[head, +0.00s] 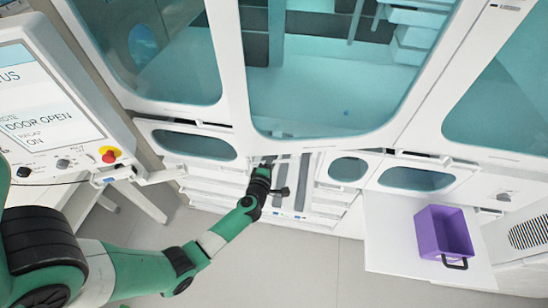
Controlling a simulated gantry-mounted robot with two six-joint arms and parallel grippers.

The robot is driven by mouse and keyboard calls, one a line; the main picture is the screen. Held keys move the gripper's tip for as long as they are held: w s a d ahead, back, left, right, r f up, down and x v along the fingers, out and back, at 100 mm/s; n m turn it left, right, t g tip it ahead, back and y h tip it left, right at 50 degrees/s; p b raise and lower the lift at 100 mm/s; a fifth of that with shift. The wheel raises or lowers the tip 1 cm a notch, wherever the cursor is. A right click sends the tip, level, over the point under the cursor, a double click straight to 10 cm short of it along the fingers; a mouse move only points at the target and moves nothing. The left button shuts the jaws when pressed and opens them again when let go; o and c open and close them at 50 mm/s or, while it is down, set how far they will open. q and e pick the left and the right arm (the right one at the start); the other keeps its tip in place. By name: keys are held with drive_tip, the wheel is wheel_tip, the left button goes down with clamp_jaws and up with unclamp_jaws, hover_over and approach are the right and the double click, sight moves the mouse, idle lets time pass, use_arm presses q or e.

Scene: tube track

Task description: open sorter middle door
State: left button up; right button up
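The sorter is a white cabinet with teal-tinted windows. Its large middle door (390,128) has a wide window and fills the upper centre of the head view. It looks closed, though its edges are hard to make out. My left gripper (267,165) is at the end of a green and black arm, just below that door's lower left part. It is small and dark, so I cannot tell its finger opening or whether it touches anything. Below the door is a row of white slots and rails (303,185), partly hidden by my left arm. My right gripper is not in view.
A control panel (45,95) at the left reads "DOOR OPEN" and has a red button. A purple bin (443,233) with a dark handle sits on a white shelf (385,235) at the right. Smaller windowed panels (193,145) flank the slots. Grey floor is clear at bottom centre.

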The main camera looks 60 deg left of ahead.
use_arm(q)
drive_tip(key=shift+w+a, duration=0.1)
clamp_jaws()
idle(1.4)
